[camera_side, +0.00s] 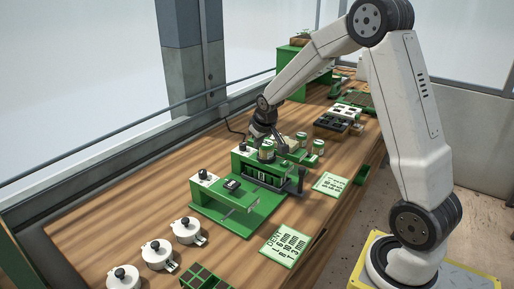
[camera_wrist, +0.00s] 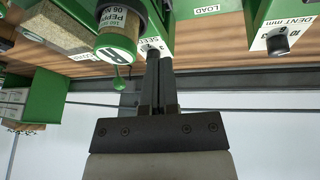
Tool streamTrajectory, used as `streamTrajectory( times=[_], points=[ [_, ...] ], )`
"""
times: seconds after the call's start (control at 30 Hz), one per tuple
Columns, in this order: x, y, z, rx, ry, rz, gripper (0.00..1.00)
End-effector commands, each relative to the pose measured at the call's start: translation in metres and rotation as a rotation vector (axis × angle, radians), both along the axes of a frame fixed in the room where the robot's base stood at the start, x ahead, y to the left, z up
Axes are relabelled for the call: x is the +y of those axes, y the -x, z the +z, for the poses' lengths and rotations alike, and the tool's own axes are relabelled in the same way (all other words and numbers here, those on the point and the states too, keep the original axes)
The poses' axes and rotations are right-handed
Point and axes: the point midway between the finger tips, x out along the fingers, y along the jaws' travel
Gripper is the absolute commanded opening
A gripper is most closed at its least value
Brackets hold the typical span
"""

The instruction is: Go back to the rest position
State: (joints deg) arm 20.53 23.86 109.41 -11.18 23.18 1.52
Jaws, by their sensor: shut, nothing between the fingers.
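My gripper (camera_side: 279,143) is low over the green seeder station (camera_side: 262,172) in the side view, at the end of my bent arm. In the wrist view my gripper (camera_wrist: 160,58) shows two dark fingers close together, shut with nothing between them. A green-labelled seed can (camera_wrist: 118,45) is just left of the fingertips. A white panel with a "SEED" label (camera_wrist: 156,46) is behind the fingertips. Whether the fingers touch either one is unclear.
Green-labelled cans (camera_side: 318,146) stand close to my gripper. A green dent station (camera_side: 235,208), several white round lidded pots (camera_side: 186,230) and green cards (camera_side: 286,245) are nearer the camera. Black trays (camera_side: 335,122) lie farther back. A rail runs along the table's left side.

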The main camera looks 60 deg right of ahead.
Motion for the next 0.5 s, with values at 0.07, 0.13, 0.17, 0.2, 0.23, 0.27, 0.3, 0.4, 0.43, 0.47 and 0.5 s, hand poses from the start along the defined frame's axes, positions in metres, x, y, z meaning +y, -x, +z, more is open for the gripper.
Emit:
streamTrajectory(
  times=[0.07,0.13,0.17,0.2,0.23,0.27,0.3,0.4,0.43,0.47,0.5],
  points=[
    [0.030,0.015,-0.001,0.015,-0.021,0.034,0.00],
    [0.054,0.029,-0.003,0.029,-0.040,0.061,0.00],
    [0.064,0.036,-0.004,0.035,-0.048,0.072,0.00],
    [0.077,0.045,-0.005,0.044,-0.059,0.086,0.00],
    [0.087,0.053,-0.006,0.051,-0.065,0.098,0.00],
    [0.096,0.061,-0.007,0.058,-0.073,0.108,0.00],
    [0.108,0.071,-0.009,0.065,-0.083,0.122,0.00],
    [0.135,0.099,-0.013,0.089,-0.104,0.157,0.00],
    [0.142,0.107,-0.015,0.097,-0.111,0.166,0.00],
    [0.148,0.116,-0.017,0.104,-0.117,0.177,0.00],
    [0.156,0.126,-0.018,0.112,-0.123,0.187,0.00]
  ],
)
